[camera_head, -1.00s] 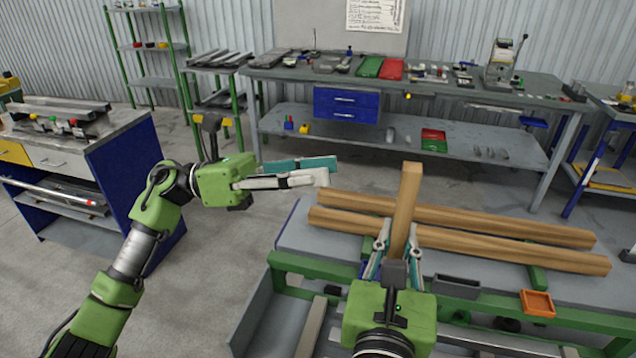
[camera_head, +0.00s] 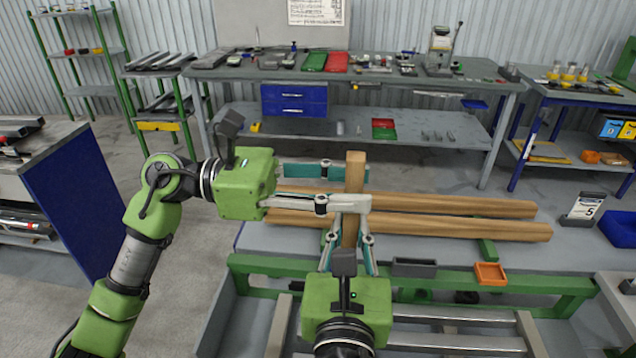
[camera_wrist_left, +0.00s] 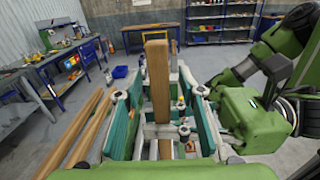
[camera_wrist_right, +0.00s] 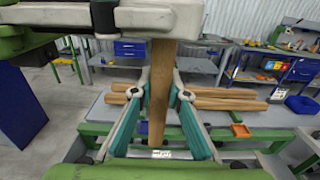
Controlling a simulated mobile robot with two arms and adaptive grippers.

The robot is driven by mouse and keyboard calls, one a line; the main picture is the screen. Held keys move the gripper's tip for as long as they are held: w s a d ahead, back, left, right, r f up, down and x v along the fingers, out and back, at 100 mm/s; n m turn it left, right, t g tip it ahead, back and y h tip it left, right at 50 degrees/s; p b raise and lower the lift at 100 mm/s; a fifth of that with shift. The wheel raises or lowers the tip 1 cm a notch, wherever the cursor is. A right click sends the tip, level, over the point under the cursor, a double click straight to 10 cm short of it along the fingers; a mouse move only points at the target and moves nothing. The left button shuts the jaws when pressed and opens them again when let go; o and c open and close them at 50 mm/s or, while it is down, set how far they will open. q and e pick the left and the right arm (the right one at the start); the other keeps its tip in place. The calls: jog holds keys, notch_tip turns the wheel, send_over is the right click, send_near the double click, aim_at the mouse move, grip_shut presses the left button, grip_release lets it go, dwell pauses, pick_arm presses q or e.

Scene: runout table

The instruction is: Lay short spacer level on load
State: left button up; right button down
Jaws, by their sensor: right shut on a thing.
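The short spacer (camera_head: 354,172) is a square wooden bar held on end, leaning slightly. My right gripper (camera_head: 347,228) is shut on its lower part; the right wrist view shows the spacer (camera_wrist_right: 160,85) between those fingers. My left gripper (camera_head: 350,188) is open around the upper part, one finger in front of the spacer and one behind. In the left wrist view the spacer (camera_wrist_left: 158,85) stands between the spread fingers. The load is two long wooden beams (camera_head: 460,226) lying side by side on the runout table, left to right, partly hidden behind the grippers.
The grey runout table (camera_head: 500,255) has a green frame. A grey bin (camera_head: 414,268) and an orange bin (camera_head: 490,273) sit at its front edge. A number sign (camera_head: 583,208) and a blue bin (camera_head: 620,230) stand at right. A workbench (camera_head: 420,85) is behind.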

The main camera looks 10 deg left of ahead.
pick_arm(q)
jog(key=shift+d, duration=0.4)
grip_shut()
pick_arm(e)
jog(key=c, duration=1.9)
grip_release()
